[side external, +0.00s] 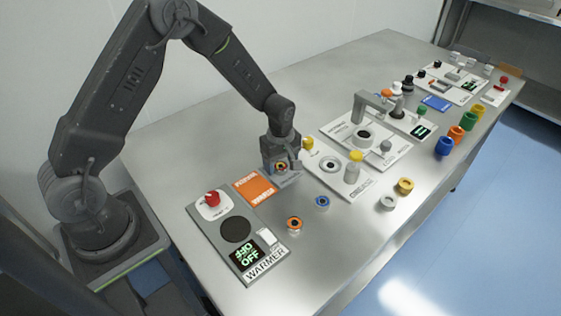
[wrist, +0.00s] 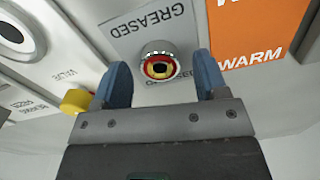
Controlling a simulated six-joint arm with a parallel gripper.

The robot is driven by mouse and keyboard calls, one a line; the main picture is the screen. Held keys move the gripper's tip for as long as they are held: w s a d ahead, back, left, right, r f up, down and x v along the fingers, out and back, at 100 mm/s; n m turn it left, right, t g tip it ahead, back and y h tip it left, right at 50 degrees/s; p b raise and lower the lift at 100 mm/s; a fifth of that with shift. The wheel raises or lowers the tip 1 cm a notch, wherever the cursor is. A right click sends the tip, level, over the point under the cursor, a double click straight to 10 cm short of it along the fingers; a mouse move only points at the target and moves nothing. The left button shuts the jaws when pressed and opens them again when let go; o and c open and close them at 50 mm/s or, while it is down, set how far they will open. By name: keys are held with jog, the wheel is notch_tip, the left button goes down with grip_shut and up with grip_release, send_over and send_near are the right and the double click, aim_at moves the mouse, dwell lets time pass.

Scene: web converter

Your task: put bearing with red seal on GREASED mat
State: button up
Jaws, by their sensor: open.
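The bearing with the red seal (wrist: 158,66) has a silver rim, a red and yellow face and a dark centre. In the wrist view it lies over the grey GREASED mat (wrist: 125,35), near the mat's lower printed edge, and looks to rest on it. My gripper (wrist: 160,82) is open, with one blue finger on each side of the bearing and visible gaps. In the side view my gripper (side external: 282,167) is low over the mat (side external: 292,178), with the bearing partly hidden between its fingers.
The orange WARM mat (side external: 254,190) lies beside the grey one. The warmer (side external: 236,229), a bearing with an orange ring (side external: 294,224) and a blue-ringed one (side external: 322,202) are nearer the front. A white grease station (side external: 330,178) with a yellow-capped bottle (side external: 353,169) stands to the right.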

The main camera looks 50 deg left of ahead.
aim_at(280, 166)
notch_tip(280, 166, up, 13)
jog(key=s+d+r+m+t, duration=0.25)
jog(key=s+r+m, duration=0.55)
jog(key=s+r, duration=0.4)
jog(key=s+r+m+t, duration=0.3)
jog(key=s+m, duration=0.5)
jog(key=s, duration=0.3)
jog(key=shift+s+d+r, duration=0.2)
dwell(0.4)
